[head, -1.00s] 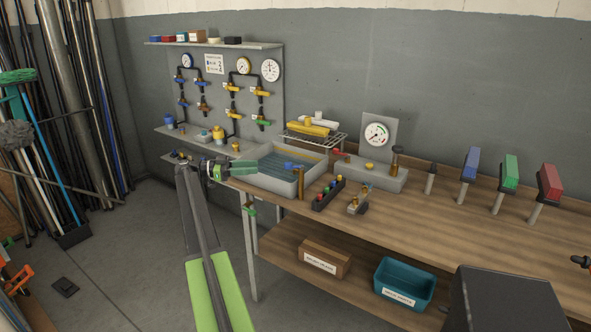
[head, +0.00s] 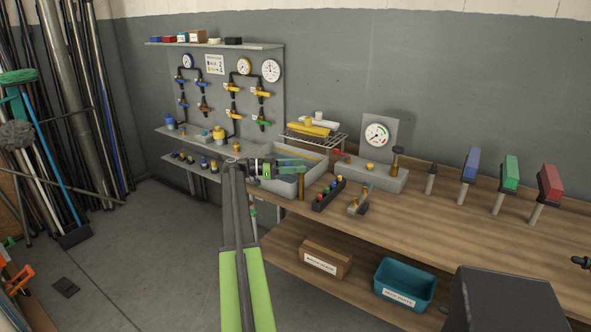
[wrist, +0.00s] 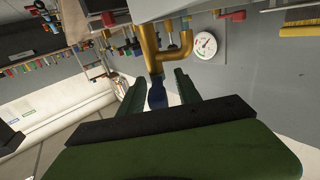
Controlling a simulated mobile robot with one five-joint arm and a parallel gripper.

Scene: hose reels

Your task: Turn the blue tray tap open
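The blue tray tap is a blue lever (wrist: 157,94) on a brass pipe, seen in the wrist view between the two green fingers. The brass pipe (head: 301,186) stands at the front right corner of the grey water tray (head: 283,186); it also shows in the wrist view (wrist: 154,45). My gripper (head: 306,165) reaches over the tray at the tap and hides the blue lever in the head view. In the wrist view my gripper (wrist: 157,78) is open, with a gap visible on each side of the lever. The lever lies between the fingers without clear contact.
A black rack with coloured knobs (head: 328,194) and a small brass fitting (head: 358,201) stand right of the tap. A grey block with a gauge (head: 376,134) stands behind. A wire rack with a yellow item (head: 308,128) is behind the tray.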

